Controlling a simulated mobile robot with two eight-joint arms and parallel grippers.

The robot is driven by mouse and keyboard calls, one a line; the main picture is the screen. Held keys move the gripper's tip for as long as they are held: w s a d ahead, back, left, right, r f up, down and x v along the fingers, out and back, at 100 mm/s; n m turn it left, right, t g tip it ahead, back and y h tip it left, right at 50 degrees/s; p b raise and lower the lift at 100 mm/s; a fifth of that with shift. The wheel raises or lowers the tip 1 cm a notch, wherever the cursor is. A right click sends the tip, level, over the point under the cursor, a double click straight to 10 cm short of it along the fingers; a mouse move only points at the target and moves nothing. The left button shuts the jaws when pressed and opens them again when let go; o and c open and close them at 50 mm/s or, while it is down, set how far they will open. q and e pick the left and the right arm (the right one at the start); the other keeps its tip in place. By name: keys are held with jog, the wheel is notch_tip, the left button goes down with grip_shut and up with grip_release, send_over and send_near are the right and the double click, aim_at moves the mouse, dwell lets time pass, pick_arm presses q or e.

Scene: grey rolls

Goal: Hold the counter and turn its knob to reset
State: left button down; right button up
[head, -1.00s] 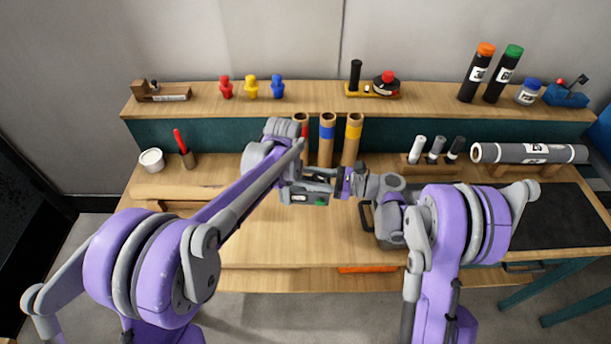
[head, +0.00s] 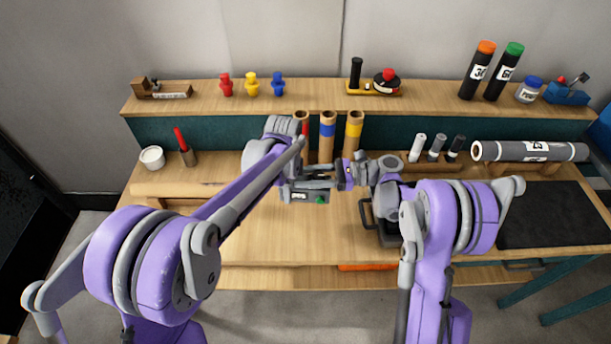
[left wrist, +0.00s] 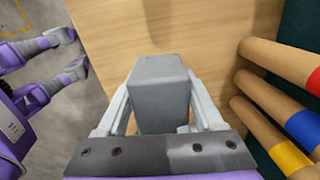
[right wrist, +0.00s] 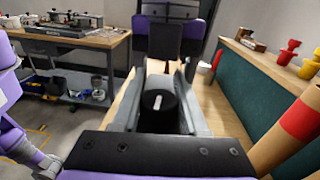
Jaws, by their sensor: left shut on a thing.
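The counter is a small grey box with a light display and a green spot on its front (head: 305,195). My left gripper (head: 312,184) is shut on it and holds it above the table. In the left wrist view the grey counter (left wrist: 160,88) sits between the two fingers. Its black knob (right wrist: 158,108) with a white mark shows in the right wrist view. My right gripper (right wrist: 160,90) is open, with a finger on each side of the knob. Whether the fingers touch the knob is unclear. In the head view, my right gripper (head: 345,174) faces the counter from the right.
Cardboard tubes with red, blue (head: 327,132) and yellow bands stand just behind the grippers. A dark tray (head: 395,232) lies under my right arm. A large grey roll (head: 530,151) lies at the right. The table's front middle (head: 290,245) is clear.

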jog(key=o, duration=0.4)
jog(key=d, duration=1.2)
jog(key=shift+w+r, duration=0.15)
jog(key=shift+w, duration=0.25)
pick_arm(q)
grip_release()
jog(key=shift+r, duration=0.1)
